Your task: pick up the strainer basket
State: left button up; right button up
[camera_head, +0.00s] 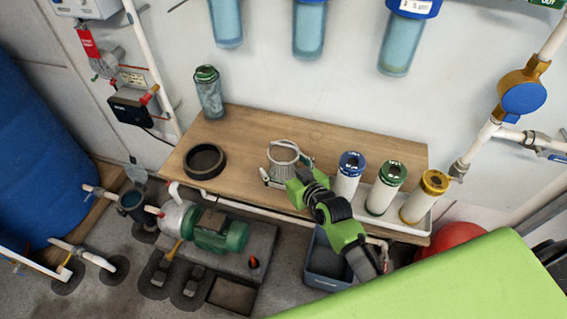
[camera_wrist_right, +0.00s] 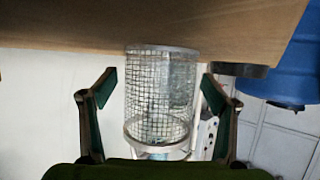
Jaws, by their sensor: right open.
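The strainer basket (camera_head: 284,152) is a grey wire-mesh cylinder with a rim, standing upright on the wooden bench near its middle. In the right wrist view, its mesh (camera_wrist_right: 150,98) lies between my two green fingers, with a visible gap on each side. My right gripper (camera_head: 282,175) is open at the basket's near side, its fingers spread around the basket. The green gripper body hides part of the basket's lower front in the head view. My left gripper is not in view.
On the wooden bench (camera_head: 245,126) are a black ring (camera_head: 204,161), a green-capped clear bottle (camera_head: 208,93) and a white tray (camera_head: 418,227) with blue-, green- and yellow-capped cartridges just right of my arm. A grey bin (camera_head: 326,262) and green pump (camera_head: 220,231) are below.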

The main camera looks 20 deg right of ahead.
jog(key=c, duration=1.3)
jog(key=shift+r, duration=0.1)
